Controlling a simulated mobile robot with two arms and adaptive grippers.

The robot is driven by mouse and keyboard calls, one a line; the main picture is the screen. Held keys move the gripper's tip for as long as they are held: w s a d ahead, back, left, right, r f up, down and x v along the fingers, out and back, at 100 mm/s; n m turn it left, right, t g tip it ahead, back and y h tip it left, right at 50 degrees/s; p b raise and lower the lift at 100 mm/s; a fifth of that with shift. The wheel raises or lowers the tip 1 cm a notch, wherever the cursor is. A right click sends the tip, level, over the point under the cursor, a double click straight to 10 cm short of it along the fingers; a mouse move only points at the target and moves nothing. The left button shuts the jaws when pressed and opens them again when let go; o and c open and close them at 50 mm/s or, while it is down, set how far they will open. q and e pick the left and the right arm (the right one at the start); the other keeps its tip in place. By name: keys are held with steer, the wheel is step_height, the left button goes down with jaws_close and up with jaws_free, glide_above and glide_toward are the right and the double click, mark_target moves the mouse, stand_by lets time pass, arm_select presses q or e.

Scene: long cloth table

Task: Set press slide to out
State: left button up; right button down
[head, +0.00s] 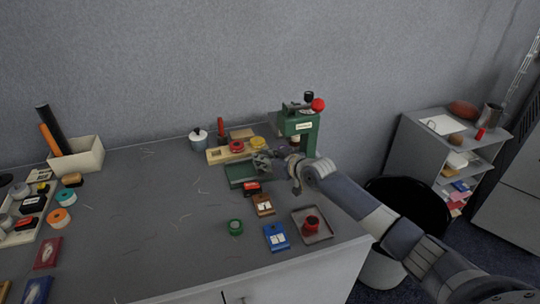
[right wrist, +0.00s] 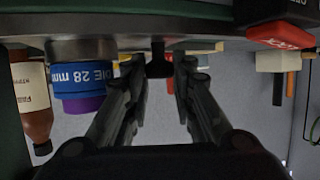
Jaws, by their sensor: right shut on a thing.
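The green press (head: 299,122) stands at the back right of the table, with a red ball on its lever. A dark green base or slide plate (head: 236,170) reaches out to its left at table level. My right gripper (head: 264,160) is low over this plate. In the right wrist view, which looks upside down, its fingers (right wrist: 158,72) are closed around a small dark knob (right wrist: 158,58) on the edge of a dark plate (right wrist: 190,22). A blue ring marked DIE 28 mm (right wrist: 84,80) sits beside it. How far out the slide stands is hard to tell. My left gripper is out of view.
A red block (head: 252,188) lies by the plate's front edge; its lettered red tag shows in the wrist view (right wrist: 281,37). A wooden tray (head: 222,156) is behind. An orange-brown box (head: 263,205), blue box (head: 276,238) and grey tray (head: 325,234) stand in front.

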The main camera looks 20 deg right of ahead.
steer(key=a+p, duration=0.1)
steer(key=a, duration=0.1)
steer(key=a+p, duration=0.1)
steer(key=a, duration=0.2)
steer(key=a+p, duration=0.1)
steer(key=a, duration=0.1)
steer(key=shift+w+a+r, duration=0.1)
steer(key=shift+w+a, duration=0.15)
steer(key=shift+w, duration=0.15)
steer(key=shift+a, duration=0.5)
steer(key=c, duration=1.7)
jaws_free()
steer(key=shift+a, duration=0.15)
steer(key=v, duration=1.1)
steer(key=shift+s+d, duration=0.2)
steer(key=shift+s, duration=0.15)
